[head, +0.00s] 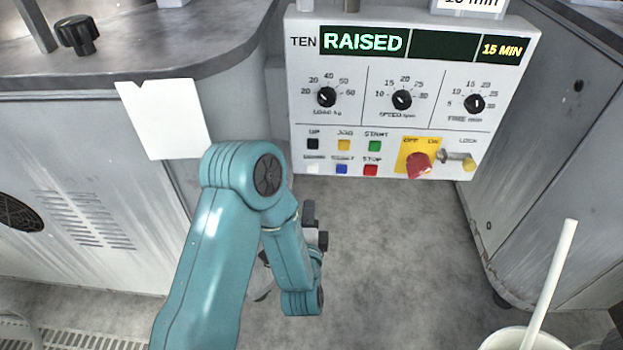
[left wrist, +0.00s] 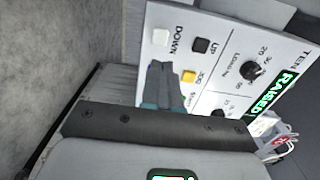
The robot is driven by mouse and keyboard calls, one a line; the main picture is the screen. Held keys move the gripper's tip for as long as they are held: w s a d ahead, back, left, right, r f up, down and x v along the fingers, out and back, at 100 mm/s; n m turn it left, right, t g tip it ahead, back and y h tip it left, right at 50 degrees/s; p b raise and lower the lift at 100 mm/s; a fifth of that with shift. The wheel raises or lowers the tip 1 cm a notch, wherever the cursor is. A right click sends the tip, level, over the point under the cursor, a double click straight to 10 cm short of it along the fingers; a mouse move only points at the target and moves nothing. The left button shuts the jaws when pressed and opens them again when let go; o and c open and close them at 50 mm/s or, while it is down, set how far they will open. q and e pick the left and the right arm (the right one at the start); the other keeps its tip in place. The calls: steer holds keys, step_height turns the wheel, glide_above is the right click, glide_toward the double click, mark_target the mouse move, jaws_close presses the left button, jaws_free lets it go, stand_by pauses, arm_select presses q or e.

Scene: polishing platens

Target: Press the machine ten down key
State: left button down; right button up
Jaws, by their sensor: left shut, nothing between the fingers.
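The machine ten panel (head: 440,60) is a white box with "TEN" and a green "RAISED" display (head: 362,41). Its down key (head: 313,169) is the small white key at the lower left, below the black up key (head: 313,144). In the left wrist view the white down key (left wrist: 160,37) stands clear beside its "DOWN" label. My left gripper (head: 309,205) is just below the panel's lower left corner, partly hidden by my teal arm. In the left wrist view its shut, empty fingers (left wrist: 160,66) point toward the panel, near the down key. I cannot tell any contact.
Yellow jog (head: 344,145), green start (head: 375,146), blue (head: 341,169) and red stop (head: 370,170) keys sit close by, with a red rotary switch (head: 418,165) to their right. A white container with a stick (head: 530,338) stands at the lower right. The floor below the panel is clear.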

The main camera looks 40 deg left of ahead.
mark_target(312, 170)
arm_select(q)
steer(key=b+x, duration=0.1)
steer(key=x, duration=1)
steer(key=shift+d+b, duration=0.1)
steer(key=shift+b, duration=0.3)
